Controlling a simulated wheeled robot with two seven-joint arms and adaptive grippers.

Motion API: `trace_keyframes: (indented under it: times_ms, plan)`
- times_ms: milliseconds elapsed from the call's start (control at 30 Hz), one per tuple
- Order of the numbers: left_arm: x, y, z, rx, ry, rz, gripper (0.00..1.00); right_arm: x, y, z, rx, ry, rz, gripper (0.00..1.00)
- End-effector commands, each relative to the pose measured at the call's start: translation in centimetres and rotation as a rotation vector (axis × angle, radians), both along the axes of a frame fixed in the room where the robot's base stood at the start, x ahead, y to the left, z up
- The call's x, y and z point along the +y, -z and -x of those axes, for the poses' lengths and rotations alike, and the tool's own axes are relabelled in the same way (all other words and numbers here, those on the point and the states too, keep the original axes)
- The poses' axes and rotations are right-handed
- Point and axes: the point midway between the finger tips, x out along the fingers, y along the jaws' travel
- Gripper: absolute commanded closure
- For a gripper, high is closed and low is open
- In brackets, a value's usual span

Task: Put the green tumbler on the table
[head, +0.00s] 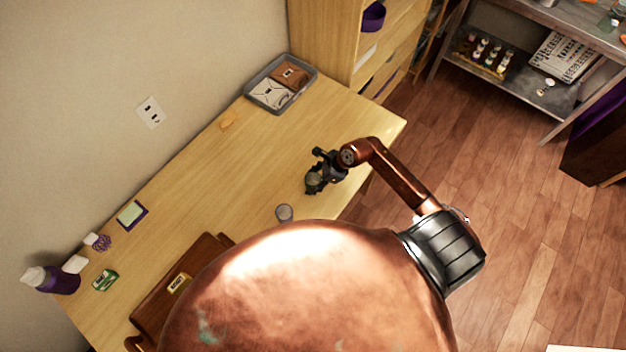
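My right gripper (318,172) reaches in from the right over the table (235,170), near its right edge. Its dark fingers are around a small, round, olive-green thing that looks like the green tumbler (313,182). The fingers and the steep view hide part of it. I cannot tell whether its base touches the tabletop. My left gripper is not in view.
A clear grey cup (284,212) stands close to the gripper, nearer to me. A grey tray (268,101) with packets lies at the far end. A purple bottle (62,281) and a brown chair (160,310) are at left. The middle of the tabletop is mostly free.

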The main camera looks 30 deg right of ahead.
Motion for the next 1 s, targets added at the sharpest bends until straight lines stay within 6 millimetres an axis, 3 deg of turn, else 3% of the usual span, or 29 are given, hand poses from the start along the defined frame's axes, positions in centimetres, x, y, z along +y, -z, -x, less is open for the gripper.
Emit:
trace_keyframes:
  times_ms: [433,1000]
  plan:
    - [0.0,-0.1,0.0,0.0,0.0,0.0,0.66,-0.3,-0.7,0.1,-0.002,0.0,0.001,0.43]
    - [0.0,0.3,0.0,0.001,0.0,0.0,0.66,-4.4,-9.5,3.3,-0.001,-0.001,0.002,0.43]
